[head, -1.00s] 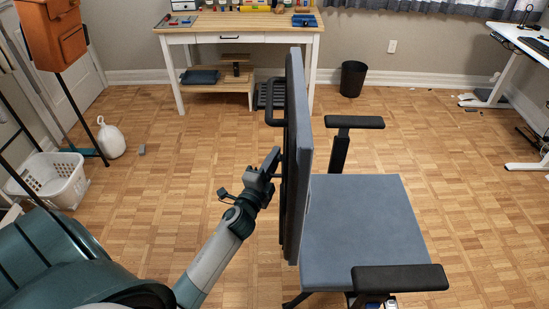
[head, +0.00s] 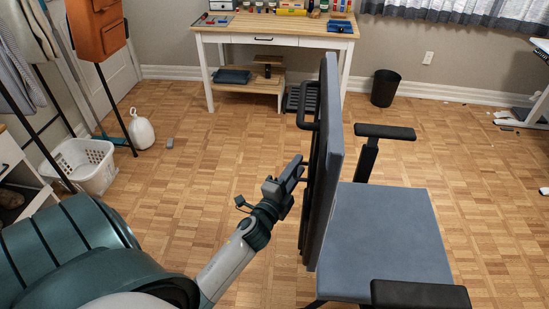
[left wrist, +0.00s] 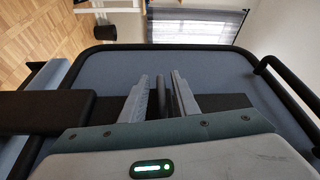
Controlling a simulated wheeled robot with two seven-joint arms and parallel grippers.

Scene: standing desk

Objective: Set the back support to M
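The office chair has a grey-blue seat (head: 385,240) and an upright back support (head: 327,165), seen nearly edge-on in the head view. A black looped bar (head: 308,110) sticks out from the rear of the back support. My left gripper (head: 299,165) is at the rear of the back support, about mid-height. In the left wrist view the back support (left wrist: 222,68) fills the middle, with a dark frame around it. The left gripper's fingers (left wrist: 160,97) are apart there, with a narrow dark piece between them. I cannot tell whether they touch it. My right gripper is out of view.
Black armrests stand at the chair's far side (head: 385,131) and near side (head: 420,295). A wooden workbench (head: 275,40) and a black bin (head: 385,88) are at the back. A white laundry basket (head: 82,165) and a white jug (head: 141,130) are at the left. The floor between is mostly clear.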

